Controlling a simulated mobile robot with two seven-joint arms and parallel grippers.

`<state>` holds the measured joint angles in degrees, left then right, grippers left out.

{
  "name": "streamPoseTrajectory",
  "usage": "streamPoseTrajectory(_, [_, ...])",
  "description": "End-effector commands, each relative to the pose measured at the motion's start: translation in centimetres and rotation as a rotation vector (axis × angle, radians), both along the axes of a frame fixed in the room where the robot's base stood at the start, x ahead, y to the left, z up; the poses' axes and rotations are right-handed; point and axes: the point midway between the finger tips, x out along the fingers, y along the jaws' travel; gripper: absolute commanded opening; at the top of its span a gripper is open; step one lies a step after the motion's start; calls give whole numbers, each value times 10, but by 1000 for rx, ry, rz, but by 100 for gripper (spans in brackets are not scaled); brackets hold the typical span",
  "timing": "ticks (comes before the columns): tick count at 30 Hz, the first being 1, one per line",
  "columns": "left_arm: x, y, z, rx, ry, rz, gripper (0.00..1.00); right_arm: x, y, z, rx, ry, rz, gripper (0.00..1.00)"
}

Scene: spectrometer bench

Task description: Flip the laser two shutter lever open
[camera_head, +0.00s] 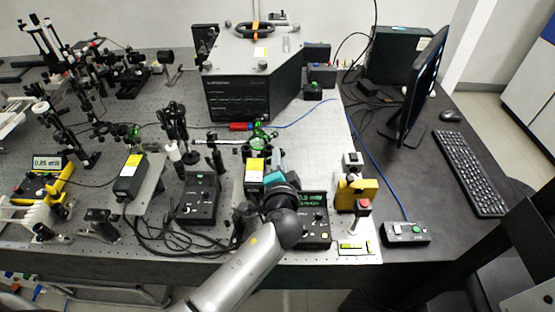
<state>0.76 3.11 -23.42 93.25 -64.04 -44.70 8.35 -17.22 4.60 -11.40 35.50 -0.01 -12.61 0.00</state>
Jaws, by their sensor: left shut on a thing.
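A black laser box with a yellow label (255,168) stands near the front middle of the optical table. My left gripper (272,182) is right up against its front right side, with the arm reaching in from the bottom. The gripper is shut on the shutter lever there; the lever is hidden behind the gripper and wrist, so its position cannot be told. A similar box with a yellow label (131,168) stands further left. My right gripper is not in view.
A controller with a green display (314,214) is close to the right of my wrist. A black control box (198,200) and loose cables lie to the left. A yellow device (357,193) and a button box (405,234) are further right. A large spectrometer housing (252,92) stands behind.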

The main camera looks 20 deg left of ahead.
Motion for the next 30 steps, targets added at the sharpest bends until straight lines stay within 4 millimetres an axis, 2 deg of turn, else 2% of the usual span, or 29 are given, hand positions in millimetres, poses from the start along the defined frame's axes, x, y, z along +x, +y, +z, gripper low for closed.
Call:
streamPoseTrajectory(9, [0,0,0,16,5,2,0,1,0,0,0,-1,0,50])
streamPoseTrajectory(10, [0,0,0,16,4,1,22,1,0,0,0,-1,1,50])
streamPoseTrajectory(17, [0,0,0,15,5,1,47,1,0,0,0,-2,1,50])
streamPoseTrajectory(30, [3,3,2,14,5,-1,49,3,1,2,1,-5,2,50])
